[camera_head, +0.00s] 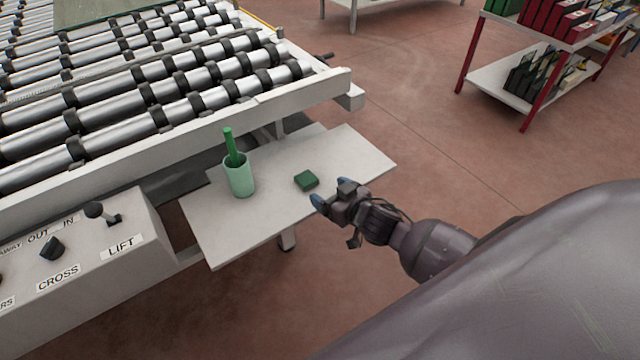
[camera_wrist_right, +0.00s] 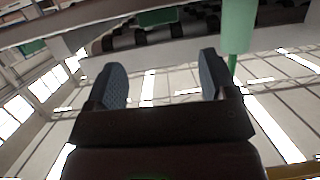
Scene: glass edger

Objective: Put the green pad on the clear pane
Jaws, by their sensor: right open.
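The green pad (camera_head: 306,180) is a small dark green block lying on the white side shelf (camera_head: 345,160). A flat greenish see-through sheet, which looks like the clear pane (camera_head: 95,12), lies on the rollers at the top left and is cut off by the picture edge. My right gripper (camera_head: 331,193) is open and empty, just right of the pad, with its blue-grey fingertips near it. In the right wrist view the open fingers (camera_wrist_right: 163,80) show, with a dark green block (camera_wrist_right: 158,17) beyond them that looks like the pad. My left gripper is not in view.
A pale green cup (camera_head: 239,178) holding a green-handled tool stands on the shelf left of the pad. The roller table (camera_head: 150,100) and a control box (camera_head: 90,255) with knobs lie left. A red-framed rack (camera_head: 500,85) stands far right. Open floor lies between.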

